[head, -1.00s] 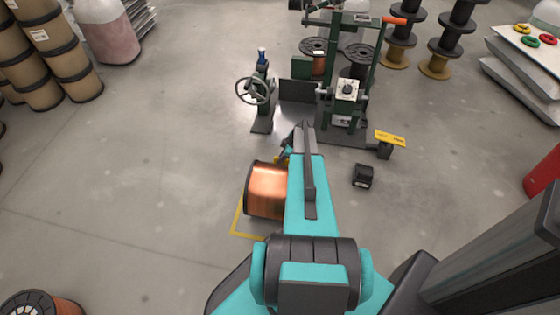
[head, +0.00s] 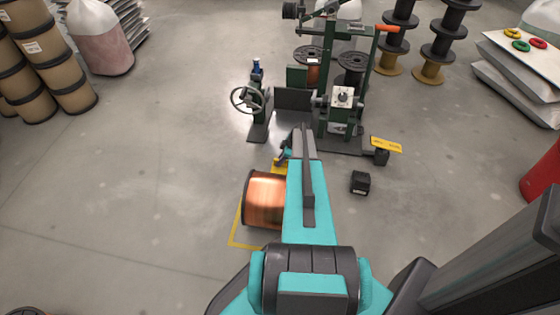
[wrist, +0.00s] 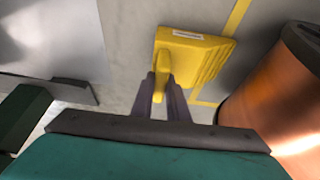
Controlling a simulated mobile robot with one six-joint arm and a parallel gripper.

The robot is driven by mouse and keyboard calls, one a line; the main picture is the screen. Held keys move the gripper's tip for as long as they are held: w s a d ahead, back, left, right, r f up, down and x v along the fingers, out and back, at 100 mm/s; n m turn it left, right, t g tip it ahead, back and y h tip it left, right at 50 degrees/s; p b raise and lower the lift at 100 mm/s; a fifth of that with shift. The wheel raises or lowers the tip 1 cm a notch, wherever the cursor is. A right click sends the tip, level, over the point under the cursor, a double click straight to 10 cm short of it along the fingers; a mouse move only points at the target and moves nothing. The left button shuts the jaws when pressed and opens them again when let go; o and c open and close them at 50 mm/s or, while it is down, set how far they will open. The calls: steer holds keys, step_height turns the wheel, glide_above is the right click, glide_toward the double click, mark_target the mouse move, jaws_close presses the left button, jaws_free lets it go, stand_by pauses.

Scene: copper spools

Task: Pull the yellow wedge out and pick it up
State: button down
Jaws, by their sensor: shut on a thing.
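The yellow wedge (wrist: 195,58) shows in the wrist view, a ribbed block with a pale label and a narrow grip tab. My gripper (wrist: 160,88) is shut on that tab, with one dark finger on each side. The copper spool (wrist: 280,105) stands to the right of the wedge, and a strip of floor shows between them. In the head view the copper spool (head: 264,199) lies on its side left of my arm. Only a small part of the yellow wedge (head: 279,163) shows there, just beyond the spool. My arm hides most of my gripper (head: 283,154).
A yellow floor line (head: 236,225) marks the spool's place. A green machine (head: 340,118) with a handwheel stand (head: 257,105) stands ahead. A small black box (head: 360,183) lies to the right. Open floor (head: 150,170) extends left.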

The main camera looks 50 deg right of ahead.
steer(key=c, duration=1.6)
jaws_free()
steer(key=shift+a, duration=0.1)
steer(key=shift+c, duration=0.2)
steer(key=p+v, duration=0.2)
steer(key=v, duration=1.1)
steer(key=shift+r+p, duration=0.4)
